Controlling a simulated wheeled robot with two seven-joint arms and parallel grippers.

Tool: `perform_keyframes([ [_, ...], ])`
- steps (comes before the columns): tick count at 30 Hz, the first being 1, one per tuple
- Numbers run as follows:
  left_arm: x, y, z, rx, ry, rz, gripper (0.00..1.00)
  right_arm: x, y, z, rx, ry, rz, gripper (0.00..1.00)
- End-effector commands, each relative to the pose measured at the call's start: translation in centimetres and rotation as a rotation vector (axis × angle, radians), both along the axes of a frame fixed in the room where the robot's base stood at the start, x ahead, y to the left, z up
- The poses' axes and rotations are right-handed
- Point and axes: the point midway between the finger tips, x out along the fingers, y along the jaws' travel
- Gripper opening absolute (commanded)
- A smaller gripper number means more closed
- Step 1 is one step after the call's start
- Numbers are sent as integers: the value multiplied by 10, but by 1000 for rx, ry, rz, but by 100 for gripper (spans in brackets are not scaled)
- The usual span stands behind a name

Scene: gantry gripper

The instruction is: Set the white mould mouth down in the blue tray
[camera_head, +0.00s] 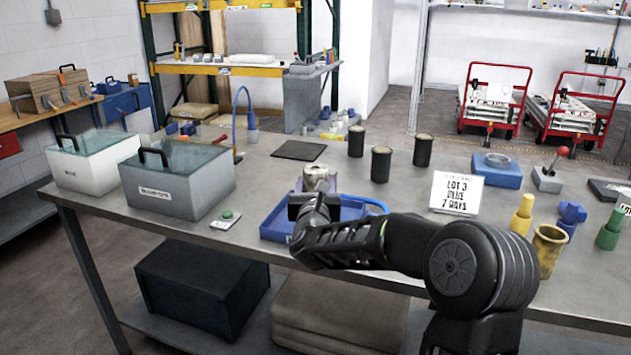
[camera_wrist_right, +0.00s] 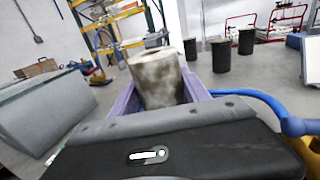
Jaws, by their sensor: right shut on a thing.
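The white mould mouth (camera_head: 315,175) is a stained off-white cylinder standing upright. In the right wrist view the mould mouth (camera_wrist_right: 158,82) sits between two purple fingers. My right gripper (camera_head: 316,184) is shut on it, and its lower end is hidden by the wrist. The blue tray (camera_head: 351,211) lies on the grey bench. In the head view the gripper overlaps the tray's left and back part. I cannot tell the height of the mould mouth above the tray floor. My left gripper is not in view.
Two handled bins, white (camera_head: 85,165) and grey (camera_head: 183,188), stand on the left. Several dark cylinders (camera_head: 381,164) stand behind the tray. A lot sign (camera_head: 457,193) and a yellow cup (camera_head: 546,251) are on the right. A blue curved tube (camera_head: 377,204) is beside the gripper.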

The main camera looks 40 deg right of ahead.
Motion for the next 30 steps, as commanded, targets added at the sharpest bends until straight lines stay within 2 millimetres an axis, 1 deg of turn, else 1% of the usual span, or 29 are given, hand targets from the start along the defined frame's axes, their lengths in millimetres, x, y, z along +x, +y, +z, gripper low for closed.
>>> perform_keyframes([
  [1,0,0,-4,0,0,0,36,0,0,-8,0,1,0,13],
  [3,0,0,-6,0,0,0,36,0,0,-15,0,1,0,13],
  [10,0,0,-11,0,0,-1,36,0,0,-32,-1,0,0,13],
  [14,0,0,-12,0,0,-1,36,0,0,-35,-1,-1,0,13],
  [30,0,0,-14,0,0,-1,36,0,0,-36,-1,-1,0,13],
])
